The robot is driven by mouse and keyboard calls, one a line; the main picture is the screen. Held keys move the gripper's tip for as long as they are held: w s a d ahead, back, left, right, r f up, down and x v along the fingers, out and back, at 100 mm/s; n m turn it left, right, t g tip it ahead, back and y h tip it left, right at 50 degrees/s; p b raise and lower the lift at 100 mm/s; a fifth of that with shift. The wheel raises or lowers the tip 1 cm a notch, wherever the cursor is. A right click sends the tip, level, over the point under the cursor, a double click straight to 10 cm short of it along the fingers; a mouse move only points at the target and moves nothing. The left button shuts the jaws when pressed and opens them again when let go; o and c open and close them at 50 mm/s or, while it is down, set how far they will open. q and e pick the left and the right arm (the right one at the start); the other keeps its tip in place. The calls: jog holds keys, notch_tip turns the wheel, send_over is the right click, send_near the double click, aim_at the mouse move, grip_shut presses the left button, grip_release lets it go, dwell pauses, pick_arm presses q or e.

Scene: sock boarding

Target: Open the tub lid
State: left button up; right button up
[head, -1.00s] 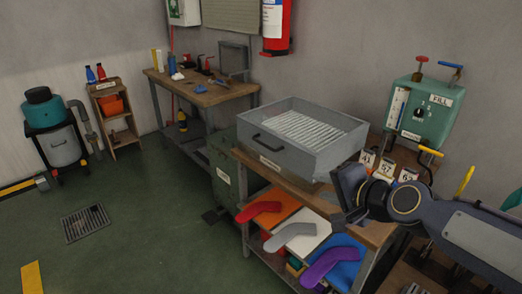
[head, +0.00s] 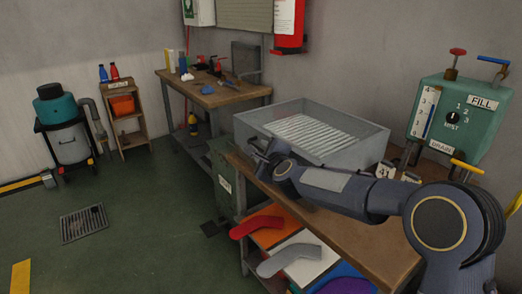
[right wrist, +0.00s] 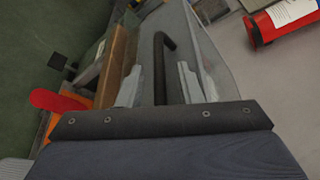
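The grey tub (head: 352,150) sits on the wooden bench. It is a rectangular box with a pale ribbed panel (head: 310,130) inside; I cannot tell which part is the lid. A dark bar handle (right wrist: 160,55) is on its front face. My right gripper (head: 262,152) is at that front face and covers the handle in the head view. In the right wrist view its two fingers (right wrist: 160,85) are apart, with the handle between them and gaps on both sides. My left gripper is not in view.
The wooden bench (head: 345,222) has a red sock shape (head: 258,226) and a grey one (head: 290,260) below its top. A green FILL unit (head: 460,115) stands right of the tub. The green floor at left is mostly clear.

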jog(key=shift+w+a+f, duration=0.15)
jog(key=shift+w+a, duration=0.05)
jog(key=shift+w, duration=0.5)
grip_shut()
